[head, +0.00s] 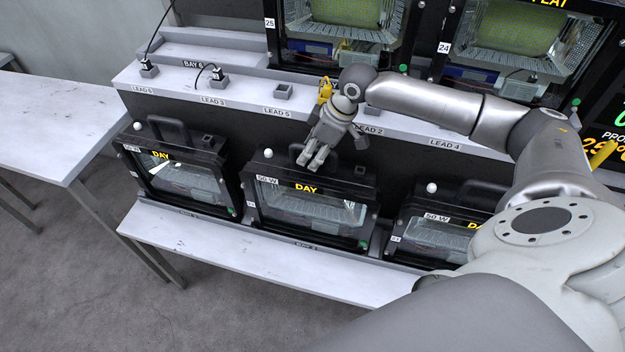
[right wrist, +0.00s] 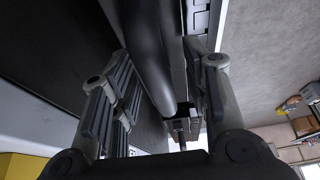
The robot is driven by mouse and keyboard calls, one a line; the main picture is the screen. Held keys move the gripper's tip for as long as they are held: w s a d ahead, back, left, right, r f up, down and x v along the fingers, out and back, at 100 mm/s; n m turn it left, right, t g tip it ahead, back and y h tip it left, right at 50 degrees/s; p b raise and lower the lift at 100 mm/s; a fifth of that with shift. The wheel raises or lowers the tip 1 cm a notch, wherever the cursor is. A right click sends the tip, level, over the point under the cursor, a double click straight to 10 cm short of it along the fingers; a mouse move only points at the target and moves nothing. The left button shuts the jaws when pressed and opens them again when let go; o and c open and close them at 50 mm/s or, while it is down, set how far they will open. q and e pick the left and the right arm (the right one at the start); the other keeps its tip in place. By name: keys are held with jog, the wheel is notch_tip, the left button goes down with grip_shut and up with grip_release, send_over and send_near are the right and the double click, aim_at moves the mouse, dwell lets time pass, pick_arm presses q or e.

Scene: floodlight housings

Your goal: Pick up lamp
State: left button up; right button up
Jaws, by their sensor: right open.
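Black floodlight lamps labelled DAY stand in a row on the lower shelf: a left lamp (head: 186,178), a middle lamp (head: 308,212) and a partly hidden right lamp (head: 432,236). Each has a handle on top. My right gripper (head: 314,158) points down over the top of the middle lamp, in front of its handle in the head view. In the right wrist view its fingers are apart, with a dark rounded bar (right wrist: 158,62), apparently the handle, lying between them. I cannot tell whether either finger touches it. My left gripper is in neither view.
A ledge (head: 240,101) with lead labels, plugs and cables runs behind the lamps. Two large lit floodlights (head: 345,30) (head: 525,45) stand above it. The lower shelf's front edge (head: 250,263) is bare. A white table (head: 75,120) stands at left, with open floor between.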

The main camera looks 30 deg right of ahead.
jog(key=shift+c, duration=0.3)
grip_shut()
jog(key=shift+w+r, duration=0.25)
